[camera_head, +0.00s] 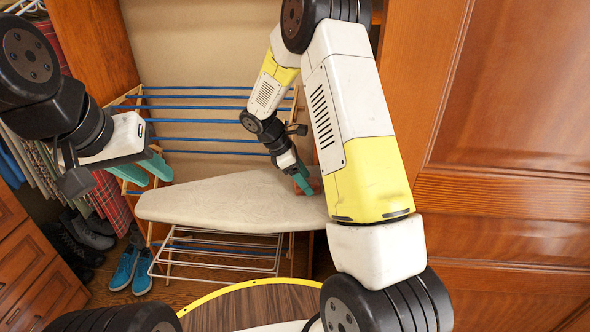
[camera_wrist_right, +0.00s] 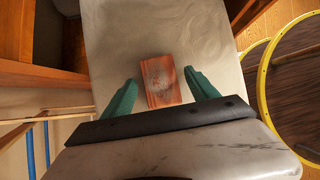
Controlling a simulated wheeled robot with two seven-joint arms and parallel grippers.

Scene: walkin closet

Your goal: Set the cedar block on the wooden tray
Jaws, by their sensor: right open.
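The cedar block (camera_wrist_right: 158,72), reddish-brown with visible grain, lies on the pale ironing board (camera_head: 225,205). In the head view, a small reddish patch of it shows beside the right fingertips (camera_head: 316,186). My right gripper (camera_wrist_right: 161,84) is open, its green fingers on either side of the block with a gap at each side. In the head view my right gripper (camera_head: 303,181) is low over the board's right part. My left gripper (camera_head: 144,168) is empty, its green fingers apart, left of the board. I cannot identify the wooden tray with certainty.
A round dark-wood surface with a yellow rim (camera_head: 250,286) is at the bottom; I cannot tell whether it is the tray. A drying rack with blue rods (camera_head: 205,107) stands behind the board. Blue shoes (camera_head: 131,270), drawers (camera_head: 35,265) and hanging clothes are at left. A wooden panel (camera_head: 510,110) is at right.

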